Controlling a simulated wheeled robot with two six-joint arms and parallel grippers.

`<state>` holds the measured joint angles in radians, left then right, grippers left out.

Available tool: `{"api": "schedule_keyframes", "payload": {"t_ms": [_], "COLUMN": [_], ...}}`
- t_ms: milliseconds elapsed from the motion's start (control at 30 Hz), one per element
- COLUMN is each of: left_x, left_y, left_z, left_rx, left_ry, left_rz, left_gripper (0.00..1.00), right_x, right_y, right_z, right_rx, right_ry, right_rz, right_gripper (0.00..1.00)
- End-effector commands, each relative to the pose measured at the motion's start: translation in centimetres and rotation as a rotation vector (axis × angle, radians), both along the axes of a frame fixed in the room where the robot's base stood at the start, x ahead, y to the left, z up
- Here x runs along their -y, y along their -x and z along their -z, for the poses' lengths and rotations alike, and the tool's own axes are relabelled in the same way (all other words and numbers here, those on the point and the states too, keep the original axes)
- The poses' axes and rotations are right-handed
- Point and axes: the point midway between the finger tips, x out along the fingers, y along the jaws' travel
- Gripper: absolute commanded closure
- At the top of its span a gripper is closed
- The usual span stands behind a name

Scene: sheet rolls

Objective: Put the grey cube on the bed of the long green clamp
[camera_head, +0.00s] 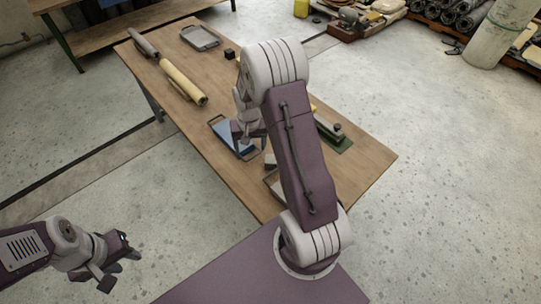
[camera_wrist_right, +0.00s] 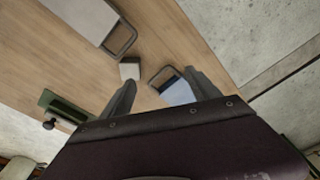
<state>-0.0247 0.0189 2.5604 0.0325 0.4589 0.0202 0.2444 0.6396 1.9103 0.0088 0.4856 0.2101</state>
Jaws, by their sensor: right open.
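The grey cube (camera_wrist_right: 130,70) stands on the table between two trays in the right wrist view. A pale block beside my right arm in the head view (camera_head: 270,160) looks like the same cube. The long green clamp (camera_head: 333,138) lies on the table to the right of my right arm, which hides part of it. It shows with a dark knob at the left of the right wrist view (camera_wrist_right: 68,110). My right gripper (camera_wrist_right: 162,92) is open and empty, its fingers apart above the table near the cube. My left gripper (camera_head: 119,270) is open and empty, off the table at lower left.
A blue-bottomed tray (camera_head: 232,140) lies beside my right gripper. A grey tray (camera_wrist_right: 85,15) is near the cube.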

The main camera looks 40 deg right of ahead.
Motion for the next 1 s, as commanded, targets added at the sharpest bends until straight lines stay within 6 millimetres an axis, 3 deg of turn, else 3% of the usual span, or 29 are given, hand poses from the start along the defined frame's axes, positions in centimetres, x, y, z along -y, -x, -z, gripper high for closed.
{"api": "schedule_keyframes", "payload": {"t_ms": [33, 100, 300, 533, 733, 867, 1000], "left_x": [0.0, 0.0, 0.0, 0.0, 0.0, 0.0, 0.0], "left_y": [0.0, 0.0, 0.0, 0.0, 0.0, 0.0, 0.0], "left_z": [-1.9, -3.3, -5.8, -5.9, -6.8, -6.8, -7.8], "left_rx": [0.0, 0.0, 0.001, 0.0, 0.0, 0.0, 0.0], "left_ry": [0.0, 0.0, 0.0, 0.0, 0.0, 0.0, 0.0], "left_rz": [0.0, 0.0, 0.0, 0.0, 0.0, 0.0, 0.0], "left_gripper": [0.64, 0.64, 0.64, 0.64, 0.64, 0.64, 0.64], "right_x": [1.4, 3.4, 7.7, 8.3, 8.2, 8.2, 8.1], "right_y": [-0.3, -0.4, 0.6, 0.9, 0.9, 0.9, 1.1], "right_z": [-0.2, 0.8, 4.1, 5.7, 8.6, 9.1, 10.5], "right_rx": [-0.017, -0.038, -0.093, -0.103, -0.103, -0.1, -0.104], "right_ry": [-0.004, -0.011, -0.031, -0.035, -0.034, -0.034, -0.035], "right_rz": [0.041, 0.097, 0.223, 0.241, 0.24, 0.239, 0.239], "right_gripper": [0.29, 0.29, 0.29, 0.29, 0.29, 0.29, 0.29]}}
